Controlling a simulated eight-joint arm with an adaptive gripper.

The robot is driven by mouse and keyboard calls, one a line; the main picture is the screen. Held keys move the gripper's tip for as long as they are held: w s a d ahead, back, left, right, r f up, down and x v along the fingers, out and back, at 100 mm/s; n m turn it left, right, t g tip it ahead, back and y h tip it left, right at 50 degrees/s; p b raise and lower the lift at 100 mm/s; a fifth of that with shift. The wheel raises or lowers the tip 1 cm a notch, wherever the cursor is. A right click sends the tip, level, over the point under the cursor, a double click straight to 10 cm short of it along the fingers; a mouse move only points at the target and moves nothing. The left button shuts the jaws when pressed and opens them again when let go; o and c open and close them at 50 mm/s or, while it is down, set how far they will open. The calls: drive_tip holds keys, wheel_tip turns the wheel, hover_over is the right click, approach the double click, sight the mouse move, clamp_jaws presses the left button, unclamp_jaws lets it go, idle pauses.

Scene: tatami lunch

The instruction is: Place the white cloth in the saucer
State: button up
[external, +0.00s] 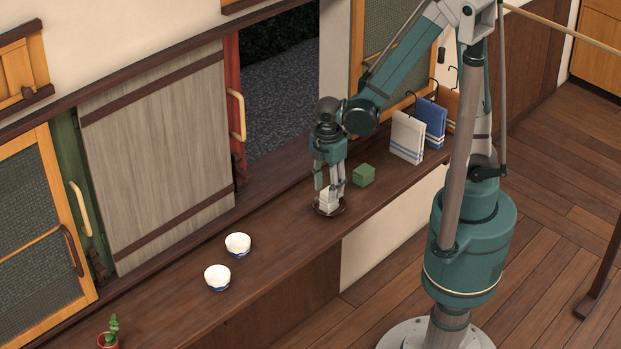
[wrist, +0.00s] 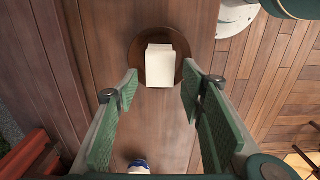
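The white cloth (external: 327,201) is a small folded block resting in the dark brown saucer (external: 342,210) on the wooden counter. In the wrist view the white cloth (wrist: 160,66) lies in the saucer (wrist: 137,60), covering its middle. My gripper (external: 330,188) is directly above the saucer, pointing down, with its fingers low around the cloth. In the wrist view my gripper (wrist: 159,80) has its green pads spread wide, with visible gaps beside the cloth. The cloth's contact with the saucer is partly hidden by the fingers in the external view.
A green folded cloth (external: 363,175) lies right of the saucer. Two white bowls (external: 237,245) (external: 217,278) stand to the left, and a potted plant (external: 110,334) stands farther left. White (external: 407,137) and blue (external: 430,121) towels hang at the right. The counter between saucer and bowls is clear.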

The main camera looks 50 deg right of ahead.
sight(327, 192)
wheel_tip(327, 192, up, 9)
drive_tip(key=p, duration=0.1)
drive_tip(key=shift+p, duration=0.3)
idle(1.0)
drive_tip(key=d+r+m+t, duration=0.2)
drive_tip(key=d+r+m, duration=0.3)
drive_tip(key=d, duration=0.3)
drive_tip(key=w+d+r+m+t, duration=0.1)
drive_tip(key=d+r+m+t, duration=0.1)
drive_tip(key=d+r+m, duration=0.4)
drive_tip(key=d+r+m+t, duration=0.3)
drive_tip(key=d+r+m, duration=0.2)
drive_tip(key=d, duration=0.6)
drive_tip(key=shift+w+r+m, duration=0.15)
drive_tip(key=shift+r+m, duration=0.2)
drive_tip(key=shift+m, duration=0.65)
